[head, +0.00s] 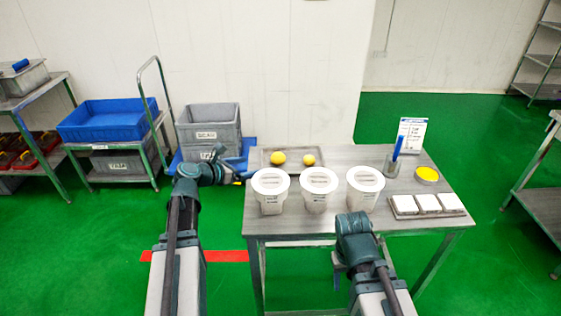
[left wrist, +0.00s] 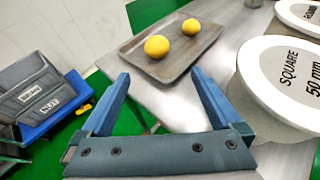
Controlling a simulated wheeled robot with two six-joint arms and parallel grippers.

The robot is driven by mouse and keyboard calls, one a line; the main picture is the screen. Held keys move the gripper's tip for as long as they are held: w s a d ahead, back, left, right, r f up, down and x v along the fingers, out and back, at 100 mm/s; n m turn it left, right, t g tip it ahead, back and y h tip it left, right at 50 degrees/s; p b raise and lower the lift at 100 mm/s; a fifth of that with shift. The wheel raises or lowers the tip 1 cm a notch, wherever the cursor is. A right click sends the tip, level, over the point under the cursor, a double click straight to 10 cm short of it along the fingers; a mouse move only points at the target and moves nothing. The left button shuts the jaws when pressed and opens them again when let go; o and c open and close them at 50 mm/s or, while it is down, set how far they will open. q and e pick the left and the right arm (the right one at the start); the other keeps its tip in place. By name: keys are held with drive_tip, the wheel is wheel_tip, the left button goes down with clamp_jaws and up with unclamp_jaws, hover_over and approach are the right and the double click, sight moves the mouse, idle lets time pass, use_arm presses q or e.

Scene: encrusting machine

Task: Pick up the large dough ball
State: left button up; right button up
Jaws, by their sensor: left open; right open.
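The large dough ball (head: 278,158) is yellow and lies at the left of a shallow metal tray (head: 292,172) on the table. In the left wrist view the large dough ball (left wrist: 157,46) is the nearer one. A smaller yellow dough ball (head: 309,160) lies right of it, apart from it; it shows further back in the left wrist view (left wrist: 191,26). My left gripper (left wrist: 160,75) is open and empty, just short of the tray's near edge, its fingers spread towards the large ball. My right gripper (head: 338,262) is by the table's front edge, partly hidden by its arm.
Three white lidded tubs (head: 270,184) (head: 318,182) (head: 365,180) stand in front of the tray; one is close to the left gripper's right side. White blocks (head: 428,205), a yellow-topped round container (head: 427,174) and a sign (head: 412,133) are at the right. Grey crates (head: 208,125) stand left of the table.

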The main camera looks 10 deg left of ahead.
use_arm(q)
drive_tip(key=b, duration=0.3)
approach(275, 164)
drive_tip(key=w+d, duration=0.2)
drive_tip(key=shift+w+d+r, duration=0.1)
drive_tip(key=shift+w+r, duration=0.15)
drive_tip(key=shift+w, duration=0.05)
drive_tip(key=shift+w+d, duration=0.3)
drive_tip(key=shift+w, duration=0.1)
drive_tip(key=b+x, duration=0.1)
drive_tip(key=x, duration=0.1)
drive_tip(key=b+x, duration=0.1)
drive_tip(key=x, duration=0.2)
drive_tip(key=shift+w+a, duration=0.15)
drive_tip(key=shift+w, duration=0.1)
drive_tip(key=c, duration=1.5)
drive_tip(key=shift+r, duration=0.1)
wheel_tip(275, 164, up, 10)
drive_tip(key=p, duration=1)
